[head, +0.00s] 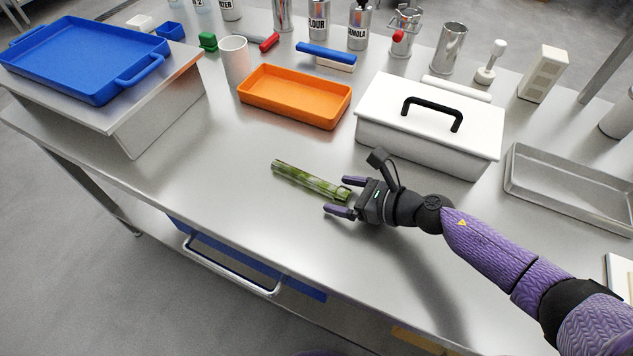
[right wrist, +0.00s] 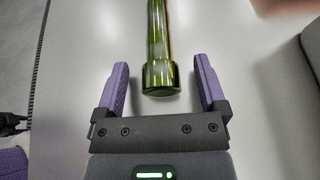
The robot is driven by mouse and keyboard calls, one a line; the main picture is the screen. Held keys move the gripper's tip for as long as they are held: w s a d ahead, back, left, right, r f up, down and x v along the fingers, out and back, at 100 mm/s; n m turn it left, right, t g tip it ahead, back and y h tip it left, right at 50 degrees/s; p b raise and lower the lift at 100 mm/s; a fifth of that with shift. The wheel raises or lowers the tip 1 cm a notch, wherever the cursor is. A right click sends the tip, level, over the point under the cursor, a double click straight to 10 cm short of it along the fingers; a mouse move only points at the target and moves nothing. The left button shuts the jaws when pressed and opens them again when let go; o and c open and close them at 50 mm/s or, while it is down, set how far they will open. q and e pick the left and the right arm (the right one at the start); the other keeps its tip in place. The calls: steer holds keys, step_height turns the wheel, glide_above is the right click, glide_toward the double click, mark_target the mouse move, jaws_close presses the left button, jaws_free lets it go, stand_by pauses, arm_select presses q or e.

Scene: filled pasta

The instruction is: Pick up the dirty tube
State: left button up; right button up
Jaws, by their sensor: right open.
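The dirty tube (head: 308,180) is a clear tube with green stains, lying on the steel table in the head view, its near right end by my right gripper. My right gripper (head: 341,196) is open, its two purple fingers pointing left along the tube. In the right wrist view, the tube's wider green end (right wrist: 161,78) sits between the open fingertips of the right gripper (right wrist: 161,72), with a gap to each finger. I cannot tell the fingers' exact height over the table. My left gripper is not in view.
A white lidded box (head: 430,125) with a black handle stands behind the gripper. An orange tray (head: 295,118) lies behind the tube, and a grey metal tray (head: 575,190) is at the right. A blue tray (head: 85,50) rests on a raised stand at the left. The table's front is clear.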

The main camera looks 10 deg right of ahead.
jaws_close()
stand_by(0.3)
